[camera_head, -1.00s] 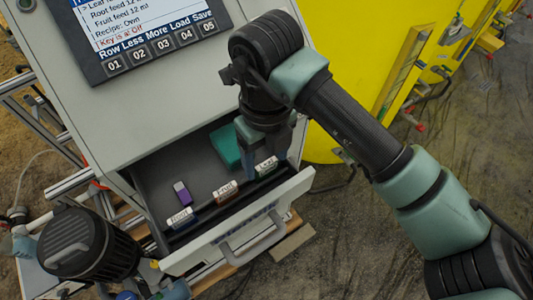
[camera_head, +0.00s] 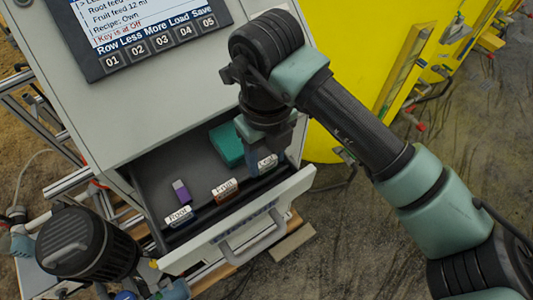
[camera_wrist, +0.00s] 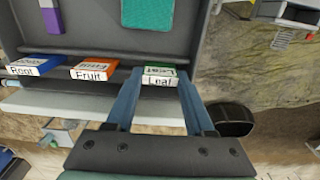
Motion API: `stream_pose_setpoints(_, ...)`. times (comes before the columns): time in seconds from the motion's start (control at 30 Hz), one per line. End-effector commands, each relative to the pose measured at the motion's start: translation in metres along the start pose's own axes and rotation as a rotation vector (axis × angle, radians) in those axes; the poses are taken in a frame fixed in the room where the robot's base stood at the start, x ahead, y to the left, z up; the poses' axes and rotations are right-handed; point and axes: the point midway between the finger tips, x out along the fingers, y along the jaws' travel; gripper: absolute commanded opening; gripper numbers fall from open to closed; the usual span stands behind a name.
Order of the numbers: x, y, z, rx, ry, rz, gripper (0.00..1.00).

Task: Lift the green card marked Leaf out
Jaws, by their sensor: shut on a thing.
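The green card marked Leaf (camera_wrist: 160,76) stands in the slotted front part of an open drawer (camera_head: 283,197); its white label also shows in the head view (camera_head: 267,162). My gripper (camera_wrist: 160,88) is shut on this card, with one blue finger at each side of it. In the head view my gripper (camera_head: 275,148) reaches down into the right end of the drawer. The card's lower part is hidden, so I cannot tell whether it is clear of its slot.
An orange card marked Fruit (camera_wrist: 92,70) and a blue card marked Root (camera_wrist: 33,67) stand left of Leaf. A purple-and-grey item (camera_head: 181,190) and a teal block (camera_head: 226,144) lie behind them. The drawer handle (camera_head: 254,236) juts forward. A control panel (camera_head: 140,35) is above.

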Motion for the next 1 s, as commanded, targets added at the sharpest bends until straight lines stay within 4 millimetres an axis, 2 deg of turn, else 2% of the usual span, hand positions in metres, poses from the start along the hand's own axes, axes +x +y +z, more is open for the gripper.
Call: stream_pose_setpoints(1.0,-0.062,0.0,0.0,0.0,0.0,-0.001,0.0)
